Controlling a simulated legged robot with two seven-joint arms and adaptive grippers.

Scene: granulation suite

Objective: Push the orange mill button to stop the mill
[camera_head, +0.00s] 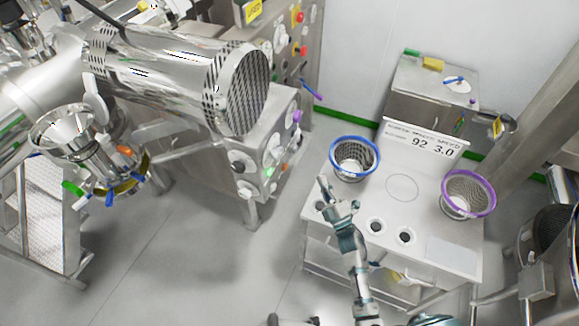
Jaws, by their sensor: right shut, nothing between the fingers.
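A steel control cabinet (262,140) stands left of centre. Its front carries small knobs and buttons, among them a green button (270,173) and a small orange-red button (284,167). Another orange part (124,150) shows on the steel funnel unit at the left. The labels are too small to read, so I cannot tell for sure which is the mill button. My right gripper (325,188) is shut and empty. It points up and left, in front of the blue-rimmed basket, and appears apart from the cabinet. My left gripper is not in view.
A white-topped table (402,187) holds a blue-rimmed basket (355,158), a purple-rimmed basket (468,195) and a display (427,143) reading 92 and 3.0. A large perforated steel cylinder (170,70) hangs at upper left. Grey floor (190,255) is clear left of the table.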

